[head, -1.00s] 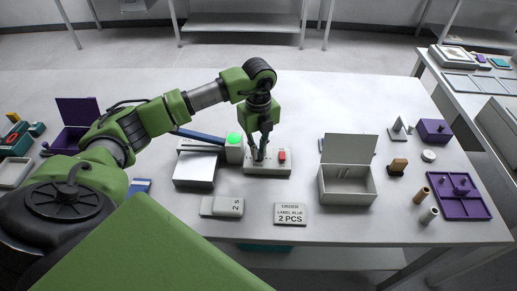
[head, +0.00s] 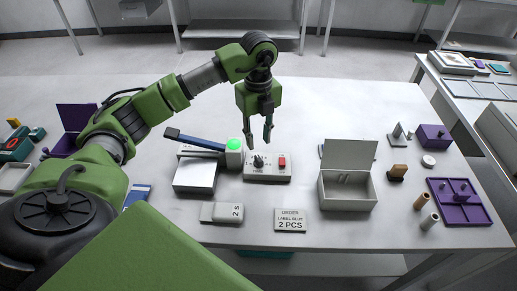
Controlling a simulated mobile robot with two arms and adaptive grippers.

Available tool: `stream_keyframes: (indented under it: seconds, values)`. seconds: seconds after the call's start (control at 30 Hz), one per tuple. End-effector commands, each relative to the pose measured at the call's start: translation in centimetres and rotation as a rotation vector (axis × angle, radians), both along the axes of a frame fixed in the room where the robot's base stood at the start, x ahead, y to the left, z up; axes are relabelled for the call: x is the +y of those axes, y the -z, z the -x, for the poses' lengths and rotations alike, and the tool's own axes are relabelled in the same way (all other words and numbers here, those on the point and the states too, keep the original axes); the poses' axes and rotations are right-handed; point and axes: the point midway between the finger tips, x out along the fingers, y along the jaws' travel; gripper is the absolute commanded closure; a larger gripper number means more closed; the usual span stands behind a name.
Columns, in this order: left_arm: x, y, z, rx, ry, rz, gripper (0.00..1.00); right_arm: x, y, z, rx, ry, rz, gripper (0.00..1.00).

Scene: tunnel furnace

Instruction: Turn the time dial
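The time dial is a small dark knob (head: 258,160) on a light control box (head: 266,174) in the middle of the table. A red switch (head: 282,161) sits on the same box, to the right of the dial. My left gripper (head: 259,144) hangs just above and behind the box, fingers pointing down and apart, with nothing between them. It appears clear of the dial. A card reading "2 S" (head: 222,212) lies in front. My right gripper is not in view.
Left of the box stand a green-lit button (head: 234,144) and a pale device with a blue lever (head: 200,140). An open grey box (head: 347,190) stands to the right. An order card reading "LABEL BLUE 2 PCS" (head: 291,220) lies in front, with bare table around it.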

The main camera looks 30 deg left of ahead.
Motion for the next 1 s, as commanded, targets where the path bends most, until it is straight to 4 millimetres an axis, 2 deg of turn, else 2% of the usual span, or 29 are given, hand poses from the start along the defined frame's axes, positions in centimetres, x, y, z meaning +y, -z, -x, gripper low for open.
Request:
stream_keyframes:
  seconds: [0.1, 0.3, 1.0]
  values:
    - [0.0, -2.3, -0.1, -0.004, 0.001, 0.0, 0.73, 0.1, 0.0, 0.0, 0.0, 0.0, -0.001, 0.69]
    - [0.0, -4.2, 0.0, -0.001, 0.001, 0.0, 0.73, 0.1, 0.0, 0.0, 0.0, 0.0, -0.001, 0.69]
    - [0.0, -4.4, 0.0, 0.0, 0.001, 0.0, 0.73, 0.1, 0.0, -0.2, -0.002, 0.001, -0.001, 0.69]
